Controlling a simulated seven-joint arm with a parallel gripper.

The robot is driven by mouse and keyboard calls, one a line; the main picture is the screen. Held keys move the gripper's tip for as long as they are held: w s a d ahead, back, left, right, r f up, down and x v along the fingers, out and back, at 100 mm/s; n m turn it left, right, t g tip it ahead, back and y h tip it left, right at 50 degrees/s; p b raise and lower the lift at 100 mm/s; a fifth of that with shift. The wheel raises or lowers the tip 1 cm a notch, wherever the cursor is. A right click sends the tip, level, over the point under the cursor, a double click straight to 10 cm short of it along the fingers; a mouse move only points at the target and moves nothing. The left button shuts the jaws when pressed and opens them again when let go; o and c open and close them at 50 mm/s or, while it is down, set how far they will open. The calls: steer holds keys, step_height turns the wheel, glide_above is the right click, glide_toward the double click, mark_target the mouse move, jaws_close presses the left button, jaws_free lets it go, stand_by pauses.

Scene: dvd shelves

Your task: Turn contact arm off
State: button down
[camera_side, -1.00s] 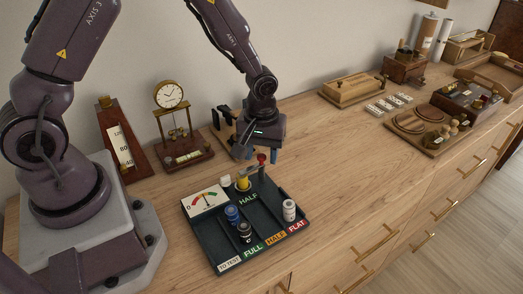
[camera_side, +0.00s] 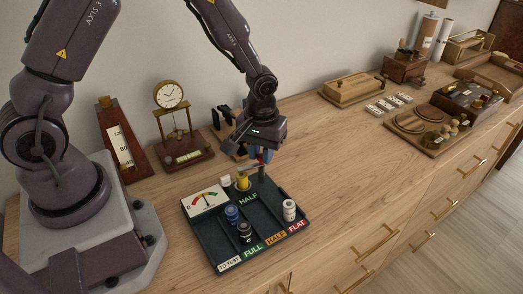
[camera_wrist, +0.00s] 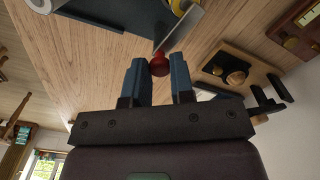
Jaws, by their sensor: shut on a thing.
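The dark battery tester tray (camera_side: 217,250) stands on the wooden top, with a dial at its upper left. The contact arm, a flat metal strip with a red knob (camera_wrist: 159,65), is at the tray's back edge. In the wrist view the strip (camera_wrist: 183,28) runs up and right from the knob. In the side view my gripper mostly hides it. My gripper (camera_side: 261,160) points down there, its blue fingers closed around the red knob. A yellow battery (camera_side: 243,182) stands beside the contact arm, near the HALF label.
Blue (camera_side: 232,213) and black (camera_side: 245,232) batteries stand in the tray, with a white one (camera_side: 289,210) in the FLAT lane. A brass clock (camera_side: 171,96) and a wooden meter (camera_side: 121,145) stand behind. The wooden top right of the tray is clear.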

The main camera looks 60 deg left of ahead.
mark_target(261, 155)
steer(key=m, duration=0.4)
steer(key=shift+m, duration=0.3)
steer(key=m, duration=0.3)
steer(key=shift+m, duration=0.3)
steer(key=m, duration=0.3)
steer(key=shift+m, duration=2.1)
steer(key=c, duration=1)
jaws_free()
steer(key=shift+r, duration=0.15)
step_height(261, 155, up, 13)
steer(key=shift+f, duration=0.1)
